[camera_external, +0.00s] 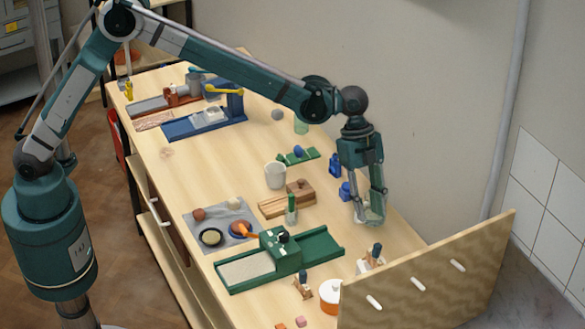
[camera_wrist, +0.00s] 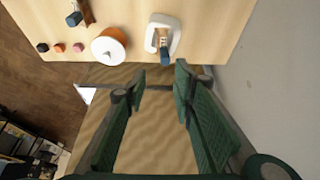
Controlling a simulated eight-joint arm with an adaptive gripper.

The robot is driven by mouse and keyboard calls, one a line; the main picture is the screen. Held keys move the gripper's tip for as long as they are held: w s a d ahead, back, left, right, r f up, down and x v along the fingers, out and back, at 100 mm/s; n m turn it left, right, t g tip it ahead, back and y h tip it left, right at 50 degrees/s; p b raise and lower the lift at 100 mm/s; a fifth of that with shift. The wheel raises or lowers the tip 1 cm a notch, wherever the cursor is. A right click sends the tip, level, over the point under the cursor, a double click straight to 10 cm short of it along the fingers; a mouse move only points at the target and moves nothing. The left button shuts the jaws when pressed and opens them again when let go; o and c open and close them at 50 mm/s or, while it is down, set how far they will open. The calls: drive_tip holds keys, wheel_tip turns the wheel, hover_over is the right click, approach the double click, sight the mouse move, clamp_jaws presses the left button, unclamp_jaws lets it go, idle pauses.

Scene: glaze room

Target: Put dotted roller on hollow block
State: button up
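A white block with a rounded opening (camera_wrist: 176,36), which looks like the hollow block, lies near the table's right end. A small pale tool with a dark blue end (camera_wrist: 165,56) rests in or on it; it may be the dotted roller, but dots are too small to confirm. In the external view, the dark-ended tool (camera_external: 376,249) stands at the white block (camera_external: 364,267). My gripper (camera_external: 369,218) points down behind them, apart from both. In the wrist view its fingers (camera_wrist: 160,82) are spread with nothing between them.
A similar brown tool with a blue end (camera_external: 303,284) and an orange-and-white lidded pot (camera_external: 331,297) stand nearby. A wooden panel (camera_external: 430,275) rises at the table's end. A green press (camera_external: 280,255) is left of the tools. The wall is close behind.

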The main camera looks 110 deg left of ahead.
drive_tip(key=s+d+r+n+t+y, duration=0.1)
drive_tip(key=s+d+r, duration=0.4)
drive_tip(key=s, duration=0.4)
drive_tip(key=s+d+r+n, duration=0.2)
drive_tip(key=s+d+r, duration=0.2)
drive_tip(key=s+r, duration=0.4)
drive_tip(key=s+d+r+n+t+y, duration=0.1)
drive_tip(key=s+d+r, duration=0.4)
drive_tip(key=s, duration=0.5)
drive_tip(key=s+d+f+n+t, duration=0.1)
drive_tip(key=s+d+f+n, duration=0.1)
drive_tip(key=s, duration=1.3)
drive_tip(key=s+d+f+n+t+y, duration=0.1)
drive_tip(key=s+d+f+n, duration=0.1)
drive_tip(key=s, duration=1.4)
drive_tip(key=shift+d+f+n, duration=0.4)
drive_tip(key=shift+d+f, duration=0.2)
drive_tip(key=shift+f, duration=0.05)
